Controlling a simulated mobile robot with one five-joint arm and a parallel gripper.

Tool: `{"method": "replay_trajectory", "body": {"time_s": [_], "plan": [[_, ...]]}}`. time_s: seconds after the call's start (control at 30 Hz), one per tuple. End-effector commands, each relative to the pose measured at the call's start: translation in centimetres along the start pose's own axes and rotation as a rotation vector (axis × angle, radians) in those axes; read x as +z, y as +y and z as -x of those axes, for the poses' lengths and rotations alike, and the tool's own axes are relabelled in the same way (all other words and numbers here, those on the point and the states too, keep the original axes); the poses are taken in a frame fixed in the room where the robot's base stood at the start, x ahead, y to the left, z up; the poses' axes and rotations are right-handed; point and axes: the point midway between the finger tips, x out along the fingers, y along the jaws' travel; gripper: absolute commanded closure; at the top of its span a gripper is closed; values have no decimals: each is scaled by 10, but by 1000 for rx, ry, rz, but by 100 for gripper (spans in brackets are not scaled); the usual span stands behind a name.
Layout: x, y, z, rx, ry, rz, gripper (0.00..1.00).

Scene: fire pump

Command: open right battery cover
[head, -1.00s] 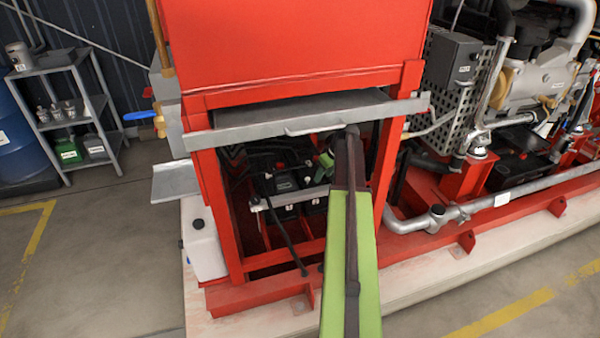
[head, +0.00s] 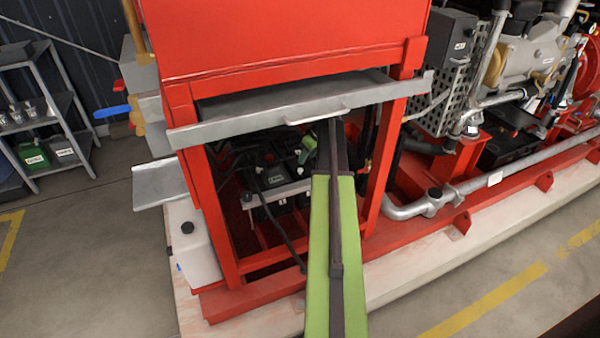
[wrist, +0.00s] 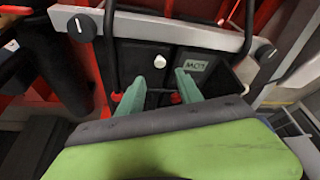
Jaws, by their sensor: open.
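Black batteries (head: 272,178) sit low inside the red frame, behind a grey clamp bar (head: 262,196). In the wrist view, a black battery case (wrist: 140,58) with a white cap (wrist: 160,61) and a pale label fills the middle, under the grey bar (wrist: 170,30) with its round black knobs. My gripper (head: 309,148) reaches into the frame at the batteries' right side. Its two green fingers (wrist: 160,92) are apart in front of the case, with nothing seen between them. Small red parts show beside the fingers. I cannot tell which part is the right cover.
A grey panel (head: 250,113) with a handle spans the frame just above my arm. Red posts (head: 388,140) stand on both sides. A black cable (head: 283,228) hangs in front of the batteries. A white container (head: 197,240) stands at left; pipes (head: 470,185) run at right.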

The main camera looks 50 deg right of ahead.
Motion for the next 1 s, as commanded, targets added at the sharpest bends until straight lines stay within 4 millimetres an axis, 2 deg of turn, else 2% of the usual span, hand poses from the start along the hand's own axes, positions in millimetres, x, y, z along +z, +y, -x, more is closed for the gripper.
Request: {"method": "replay_trajectory", "body": {"time_s": [0.03,0.2,0.3,0.4,0.67,1.0], "plan": [[3,0,-22,0,0,1,57],[3,0,-61,-1,0,3,57],[2,-1,-76,-1,0,3,57],[0,-1,-82,-1,0,3,57],[-2,-2,-80,-1,0,3,57],[-2,-2,-80,-1,0,4,100]]}}
